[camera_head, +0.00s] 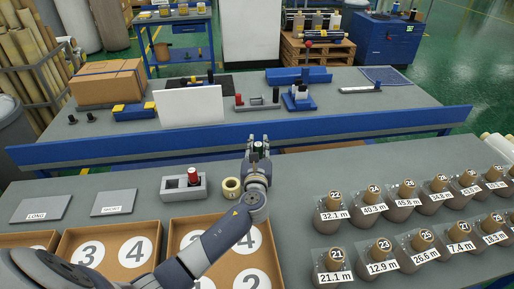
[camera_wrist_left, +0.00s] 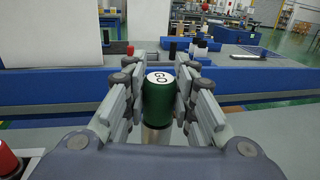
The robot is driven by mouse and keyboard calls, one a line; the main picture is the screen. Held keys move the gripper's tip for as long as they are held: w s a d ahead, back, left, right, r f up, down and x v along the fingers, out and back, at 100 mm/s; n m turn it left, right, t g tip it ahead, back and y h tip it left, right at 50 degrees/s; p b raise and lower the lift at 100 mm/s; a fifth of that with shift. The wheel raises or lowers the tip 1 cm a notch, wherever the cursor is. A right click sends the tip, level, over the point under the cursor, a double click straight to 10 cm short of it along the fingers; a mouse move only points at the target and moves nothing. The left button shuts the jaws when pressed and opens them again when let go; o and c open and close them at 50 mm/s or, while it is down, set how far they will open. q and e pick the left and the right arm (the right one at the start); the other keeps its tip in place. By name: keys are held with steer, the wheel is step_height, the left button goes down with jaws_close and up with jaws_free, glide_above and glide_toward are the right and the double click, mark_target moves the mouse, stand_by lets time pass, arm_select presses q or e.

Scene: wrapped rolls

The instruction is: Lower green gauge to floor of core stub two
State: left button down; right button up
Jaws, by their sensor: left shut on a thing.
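My left gripper (camera_head: 259,149) is shut on the green gauge (camera_wrist_left: 159,103), held upright over the near bench by its far edge. The gauge has a white top marked "GO" and a silver lower part, whose tip is hidden. In the head view only a small piece of the gauge (camera_head: 259,144) shows between the fingers. A short tan hollow core stub (camera_head: 231,188) stands on the near bench just left of my gripper's wrist. I read no number on it. The gauge is apart from this stub. My right gripper is not in view.
A grey holder (camera_head: 172,192) with a red gauge (camera_head: 193,175) stands left of the stub. Cardboard trays with numbered discs (camera_head: 88,251) lie in front, partly under my arm. Several numbered wrapped rolls (camera_head: 335,207) stand at right. A blue rail (camera_head: 150,148) runs behind.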

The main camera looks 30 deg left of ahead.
arm_select(q)
steer(key=shift+d+f, duration=0.1)
steer(key=shift+w+f+b, duration=0.1)
steer(key=shift+f+b, duration=0.15)
steer(key=shift+b, duration=0.05)
step_height(320, 180, down, 3)
steer(key=b, duration=0.3)
steer(key=shift+w, duration=0.1)
step_height(320, 180, down, 4)
steer(key=b, duration=0.3)
steer(key=shift+b, duration=0.4)
steer(key=shift+f+b, duration=0.4)
steer(key=shift+f, duration=0.2)
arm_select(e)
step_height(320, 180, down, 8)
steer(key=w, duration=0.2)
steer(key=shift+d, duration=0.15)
arm_select(q)
steer(key=shift+f+b, duration=0.55)
steer(key=shift+f, duration=0.1)
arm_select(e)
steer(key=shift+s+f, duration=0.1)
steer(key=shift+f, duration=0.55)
arm_select(q)
steer(key=shift+f+b, duration=0.55)
steer(key=shift+f, duration=0.25)
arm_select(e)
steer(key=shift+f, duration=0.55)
